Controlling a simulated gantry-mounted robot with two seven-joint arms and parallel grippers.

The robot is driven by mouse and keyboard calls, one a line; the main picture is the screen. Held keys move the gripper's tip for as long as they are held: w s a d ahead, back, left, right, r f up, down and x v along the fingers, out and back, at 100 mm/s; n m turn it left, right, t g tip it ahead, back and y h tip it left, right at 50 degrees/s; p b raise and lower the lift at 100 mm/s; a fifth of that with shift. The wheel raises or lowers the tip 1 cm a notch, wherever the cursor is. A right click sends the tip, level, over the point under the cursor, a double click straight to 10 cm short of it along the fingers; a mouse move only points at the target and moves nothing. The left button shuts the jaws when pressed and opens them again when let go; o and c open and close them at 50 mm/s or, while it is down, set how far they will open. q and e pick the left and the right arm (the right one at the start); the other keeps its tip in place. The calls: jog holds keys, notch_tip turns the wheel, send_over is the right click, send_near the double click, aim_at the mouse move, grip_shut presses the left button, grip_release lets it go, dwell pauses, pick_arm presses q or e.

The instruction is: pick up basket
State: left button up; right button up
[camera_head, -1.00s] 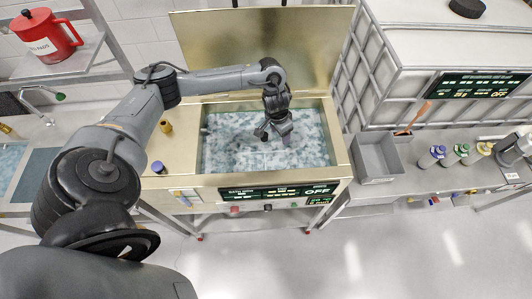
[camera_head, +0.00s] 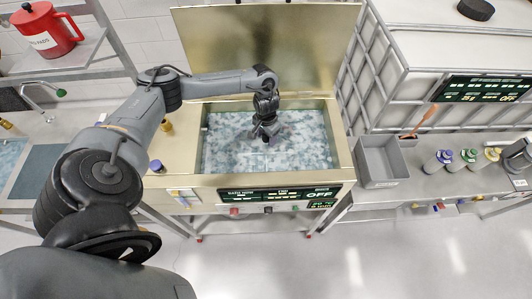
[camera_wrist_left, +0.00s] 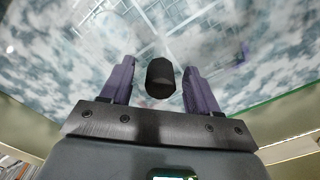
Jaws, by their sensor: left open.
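My left gripper (camera_head: 265,137) is over the bath, pointing down, with its jaws open. In the left wrist view its two purple-grey fingers (camera_wrist_left: 160,85) stand apart. A short black cylinder (camera_wrist_left: 160,76) shows between them, apart from both fingers; it looks like the basket's handle grip, though I cannot be sure. Thin wire lines of the basket (camera_wrist_left: 125,28) show faintly through the cloudy blue-white liquid. In the head view the basket is hardly visible in the bath, partly hidden by the gripper. My right gripper is not in view.
The brass-coloured bath (camera_head: 188,160) has its lid (camera_head: 262,50) raised behind it and a front panel reading OFF. A grey bin (camera_head: 378,160) stands to its right, then several bottles (camera_head: 467,157). A red jug (camera_head: 44,32) sits on the left shelf.

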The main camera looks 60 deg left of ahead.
aim_at(266, 145)
pick_arm(q)
jog(key=shift+f, duration=1.35)
grip_shut()
jog(key=shift+r, duration=0.1)
